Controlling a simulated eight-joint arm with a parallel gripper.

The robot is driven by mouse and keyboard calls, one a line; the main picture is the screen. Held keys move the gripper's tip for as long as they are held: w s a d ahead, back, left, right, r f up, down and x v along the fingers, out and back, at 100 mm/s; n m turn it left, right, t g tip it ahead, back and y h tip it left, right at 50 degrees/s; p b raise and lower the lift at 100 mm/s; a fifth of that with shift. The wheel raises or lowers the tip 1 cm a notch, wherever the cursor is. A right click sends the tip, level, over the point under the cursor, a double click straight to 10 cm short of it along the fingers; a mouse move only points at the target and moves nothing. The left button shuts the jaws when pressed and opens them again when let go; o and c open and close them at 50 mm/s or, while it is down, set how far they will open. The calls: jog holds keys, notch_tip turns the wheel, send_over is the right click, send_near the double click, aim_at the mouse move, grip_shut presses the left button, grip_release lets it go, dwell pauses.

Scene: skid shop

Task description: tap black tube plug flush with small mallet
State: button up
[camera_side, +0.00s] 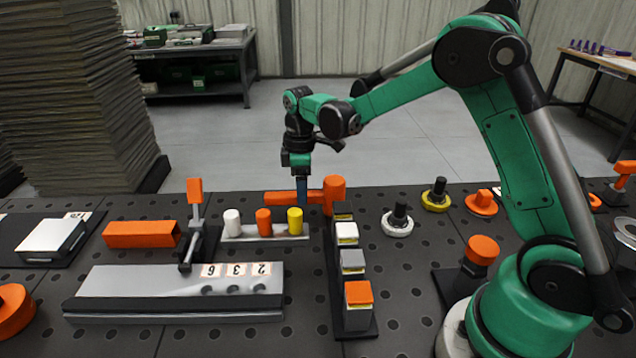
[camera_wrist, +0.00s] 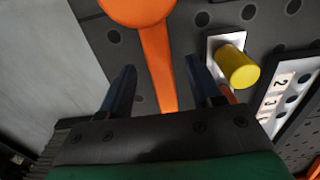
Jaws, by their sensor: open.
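The small orange mallet lies at the back of the dark perforated table, its head (camera_side: 335,194) to the right and its handle (camera_side: 281,198) pointing left. My gripper (camera_side: 301,192) points down at the handle; one blue finger shows in front of it. In the wrist view my gripper (camera_wrist: 160,72) is open, with the orange handle (camera_wrist: 158,62) between its two fingers and apart from both. The mallet head (camera_wrist: 138,8) is cut by the top edge. An orange rectangular tube (camera_side: 140,234) lies at the left; I cannot clearly make out a black plug in it.
A toggle clamp (camera_side: 194,225) with an orange handle stands beside the tube. A strip (camera_side: 240,234) holds white, orange and yellow pegs near my gripper. A numbered grey block (camera_side: 175,290) lies in front. A black rack (camera_side: 340,290) with coloured blocks stands right of it. Knobbed discs (camera_side: 398,222) sit further right.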

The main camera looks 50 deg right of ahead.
jog(key=shift+f, duration=0.7)
grip_shut()
jog(key=shift+r, duration=3.05)
jog(key=s+a+r, duration=0.5)
jog(key=s+r, duration=0.1)
jog(key=shift+a+r, duration=0.15)
